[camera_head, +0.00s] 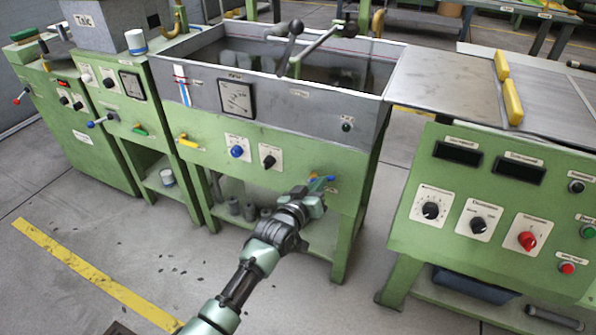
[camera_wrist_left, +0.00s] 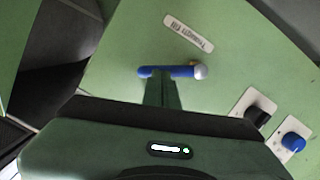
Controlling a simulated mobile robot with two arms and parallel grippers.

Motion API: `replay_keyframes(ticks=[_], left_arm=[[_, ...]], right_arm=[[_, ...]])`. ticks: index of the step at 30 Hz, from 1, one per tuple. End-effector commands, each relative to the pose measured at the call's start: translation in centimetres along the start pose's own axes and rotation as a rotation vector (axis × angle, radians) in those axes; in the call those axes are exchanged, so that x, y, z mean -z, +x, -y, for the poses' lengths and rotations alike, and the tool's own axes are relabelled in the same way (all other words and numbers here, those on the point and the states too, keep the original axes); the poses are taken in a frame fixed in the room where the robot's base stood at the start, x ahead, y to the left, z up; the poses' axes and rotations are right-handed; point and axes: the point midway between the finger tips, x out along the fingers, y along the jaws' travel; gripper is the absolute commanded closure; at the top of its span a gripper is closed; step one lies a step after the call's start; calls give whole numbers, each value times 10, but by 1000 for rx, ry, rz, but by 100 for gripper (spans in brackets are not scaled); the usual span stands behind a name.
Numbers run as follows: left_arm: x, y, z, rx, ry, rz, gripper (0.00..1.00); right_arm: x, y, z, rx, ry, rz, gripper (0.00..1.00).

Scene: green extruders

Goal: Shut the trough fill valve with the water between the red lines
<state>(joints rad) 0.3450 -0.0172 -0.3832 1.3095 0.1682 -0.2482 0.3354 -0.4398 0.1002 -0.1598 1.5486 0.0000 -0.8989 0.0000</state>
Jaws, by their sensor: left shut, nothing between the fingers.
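The trough fill valve has a blue lever with a pale round end (camera_wrist_left: 172,71), under a "Trough Fill" label (camera_wrist_left: 187,34) on the green panel. In the head view, a bit of the blue lever (camera_head: 330,179) shows beside my left gripper (camera_head: 318,186). My left gripper is shut and empty, its narrow fingers (camera_wrist_left: 161,88) up against or just in front of the lever's middle; contact is unclear. The grey trough (camera_head: 300,100) holds dark water (camera_head: 345,72). A blue and white level gauge (camera_head: 182,85) with small red marks is at its front left; the exact level is too small to read. My right gripper is not in view.
A blue knob (camera_head: 237,151) and a black knob (camera_head: 268,161) sit left of the valve, with a yellow handle (camera_head: 189,141) farther left. A control desk (camera_head: 490,215) stands to the right. Floor in front is clear. Grey cups stand on the shelf below.

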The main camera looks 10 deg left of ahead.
Motion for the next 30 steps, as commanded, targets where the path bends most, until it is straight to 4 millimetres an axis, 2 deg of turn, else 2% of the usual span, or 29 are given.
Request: replay_keyframes(ticks=[12, 19, 26, 30], left_arm=[[-10, 2, -2, 39, 192, 0, 100], [-14, 3, -1, 55, 276, 1, 100], [-14, 3, -1, 56, 279, 0, 100], [-14, -6, -1, 56, 278, 1, 100]], right_arm=[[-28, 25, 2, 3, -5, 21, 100], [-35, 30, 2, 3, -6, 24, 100], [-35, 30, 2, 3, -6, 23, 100], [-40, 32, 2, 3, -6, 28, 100]])
